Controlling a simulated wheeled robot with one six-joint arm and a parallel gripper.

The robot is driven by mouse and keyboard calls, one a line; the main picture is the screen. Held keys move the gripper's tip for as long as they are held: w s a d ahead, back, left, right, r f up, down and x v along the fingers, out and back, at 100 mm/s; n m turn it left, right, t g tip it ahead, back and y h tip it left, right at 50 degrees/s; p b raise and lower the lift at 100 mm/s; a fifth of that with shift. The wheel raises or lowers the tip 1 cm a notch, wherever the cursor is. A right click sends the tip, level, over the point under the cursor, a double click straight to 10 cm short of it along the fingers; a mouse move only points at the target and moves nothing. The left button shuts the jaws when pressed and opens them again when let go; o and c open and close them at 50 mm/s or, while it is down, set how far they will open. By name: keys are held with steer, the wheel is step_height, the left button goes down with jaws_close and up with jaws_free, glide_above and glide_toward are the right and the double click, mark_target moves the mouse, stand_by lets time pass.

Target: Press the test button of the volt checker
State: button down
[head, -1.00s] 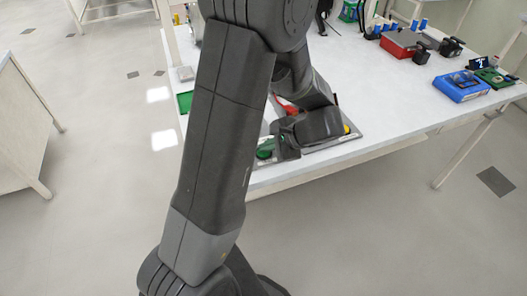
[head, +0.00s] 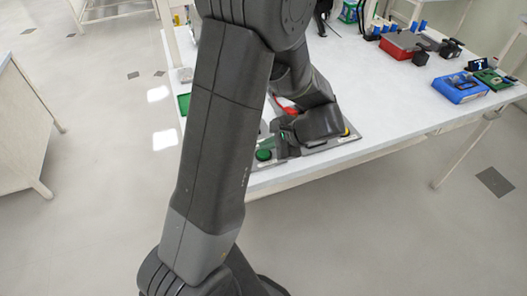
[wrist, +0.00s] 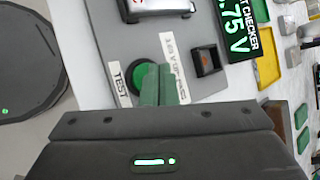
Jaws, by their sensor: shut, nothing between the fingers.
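I cannot tell contact from this view.
A black rocker switch (wrist: 207,60) and a metal part (wrist: 158,8) sit on the panel near the button. A yellow tray (wrist: 268,52) lies beyond. On the table's right are a red box (head: 401,46) and a blue box (head: 460,88). The table's middle right is clear.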

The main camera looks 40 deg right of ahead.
mark_target(267, 155)
steer(key=shift+r+p, duration=1.85)
steer(key=shift+r, duration=0.7)
steer(key=shift+a+f, duration=0.15)
